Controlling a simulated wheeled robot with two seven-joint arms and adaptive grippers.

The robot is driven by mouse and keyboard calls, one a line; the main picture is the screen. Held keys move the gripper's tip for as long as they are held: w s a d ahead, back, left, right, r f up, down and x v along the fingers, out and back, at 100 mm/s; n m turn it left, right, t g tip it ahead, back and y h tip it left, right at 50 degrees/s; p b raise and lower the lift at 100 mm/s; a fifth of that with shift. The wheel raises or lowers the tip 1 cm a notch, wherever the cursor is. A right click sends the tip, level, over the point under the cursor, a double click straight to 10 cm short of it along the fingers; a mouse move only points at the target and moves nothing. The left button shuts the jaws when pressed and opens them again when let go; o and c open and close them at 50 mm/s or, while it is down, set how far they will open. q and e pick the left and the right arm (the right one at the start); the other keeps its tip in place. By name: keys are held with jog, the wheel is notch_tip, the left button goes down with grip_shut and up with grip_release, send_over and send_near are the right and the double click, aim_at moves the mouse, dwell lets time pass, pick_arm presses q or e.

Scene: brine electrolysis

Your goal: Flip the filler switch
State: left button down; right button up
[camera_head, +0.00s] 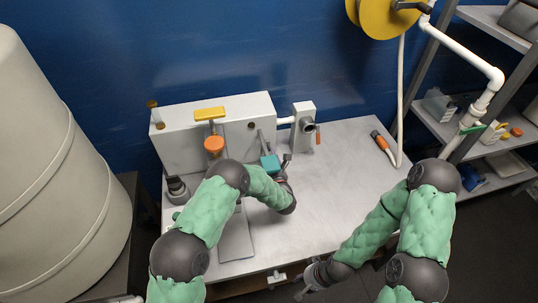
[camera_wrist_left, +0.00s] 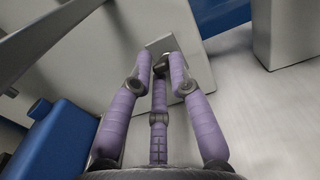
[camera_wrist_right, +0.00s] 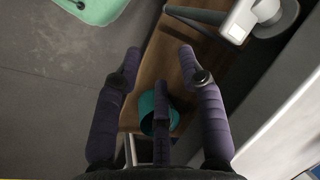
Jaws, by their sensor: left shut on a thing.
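The filler machine (camera_head: 185,130) is a light grey box on the bench, with a yellow handle (camera_head: 209,113) and an orange knob (camera_head: 214,144) on its front. In the left wrist view, a small dark metal switch (camera_wrist_left: 167,57) sits on a grey plate at the fingertips. My left gripper (camera_head: 285,163), also in the left wrist view (camera_wrist_left: 163,72), is closed on this switch; the fingers partly hide it. My right gripper (camera_head: 306,288) hangs at the bench's front edge. In the right wrist view (camera_wrist_right: 158,68) its fingers are spread, with nothing between the tips.
A grey post with a round spout (camera_head: 303,125) stands right of the machine. A blue block (camera_wrist_left: 50,142) is close to my left fingers. An orange-tipped hose end (camera_head: 382,143) lies at the bench's right. The bench's right half (camera_head: 345,165) is mostly clear. A large pale tank (camera_head: 50,170) stands left.

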pick_arm(q)
jog(key=t+b, duration=0.1)
jog(key=b, duration=0.2)
jog(key=t+b, duration=0.1)
jog(key=b, duration=0.3)
jog(key=shift+d+f+t+y, duration=0.2)
jog(key=shift+f+t+y, duration=0.1)
jog(key=shift+f+y, duration=0.1)
jog(key=c, duration=1.3)
grip_release()
jog(key=shift+r, duration=0.1)
jog(key=shift+c, duration=0.2)
jog(key=shift+o, duration=0.5)
jog(key=shift+d+f, duration=0.1)
jog(key=shift+f, duration=0.1)
jog(key=r+v, duration=0.1)
jog(key=v, duration=0.4)
jog(key=r+v, duration=0.1)
jog(key=v, duration=0.3)
jog(key=r+v, duration=0.1)
jog(key=v, duration=0.4)
jog(key=shift+s+d, duration=0.2)
jog(key=shift+s, duration=0.45)
